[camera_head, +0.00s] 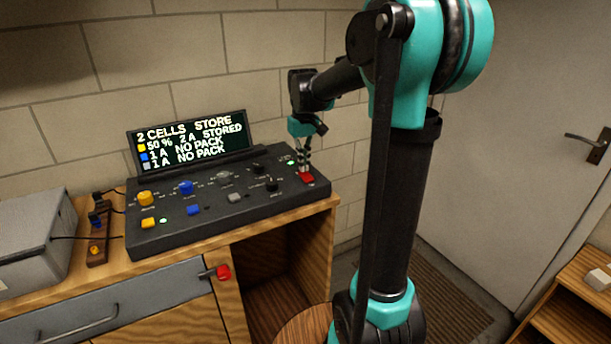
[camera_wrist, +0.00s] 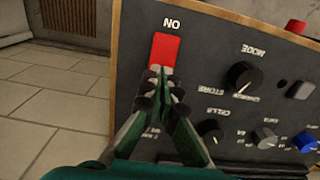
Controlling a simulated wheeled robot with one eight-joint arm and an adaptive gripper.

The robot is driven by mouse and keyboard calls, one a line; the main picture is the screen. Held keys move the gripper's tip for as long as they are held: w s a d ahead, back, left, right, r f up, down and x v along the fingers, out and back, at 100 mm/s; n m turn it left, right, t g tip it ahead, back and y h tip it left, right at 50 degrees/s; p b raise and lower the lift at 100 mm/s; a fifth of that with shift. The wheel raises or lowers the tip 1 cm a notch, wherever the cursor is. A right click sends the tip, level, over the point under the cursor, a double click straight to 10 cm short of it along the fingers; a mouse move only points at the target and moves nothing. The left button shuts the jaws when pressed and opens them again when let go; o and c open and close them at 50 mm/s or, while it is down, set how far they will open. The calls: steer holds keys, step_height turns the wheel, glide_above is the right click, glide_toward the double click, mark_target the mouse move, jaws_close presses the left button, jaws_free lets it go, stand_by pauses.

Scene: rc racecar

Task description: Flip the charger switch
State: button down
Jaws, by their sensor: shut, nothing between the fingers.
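The charger (camera_head: 215,225) is a dark sloped console on the wooden bench, with coloured knobs and buttons. Its red rocker switch (camera_head: 307,178) is at the right end; in the wrist view the switch (camera_wrist: 164,50) lies beside an upside-down "ON" label. My gripper (camera_head: 303,165) is shut and empty, pointing down at the switch. In the wrist view its fingertips (camera_wrist: 160,76) overlap the near end of the switch and hide that part. I cannot tell whether they touch it. A small green light (camera_head: 291,162) glows near the gripper.
The lit screen (camera_head: 195,142) behind the console reads "2 CELLS STORE" and one "STORED" line. In the wrist view, a black MODE knob (camera_wrist: 243,76) and a CELLS knob (camera_wrist: 210,132) stand right of the fingers. A grey box (camera_head: 35,240) is at the bench's left.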

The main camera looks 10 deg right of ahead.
steer(key=shift+f, duration=0.5)
stand_by(0.3)
steer(key=shift+r, duration=3.5)
steer(key=shift+s, duration=0.1)
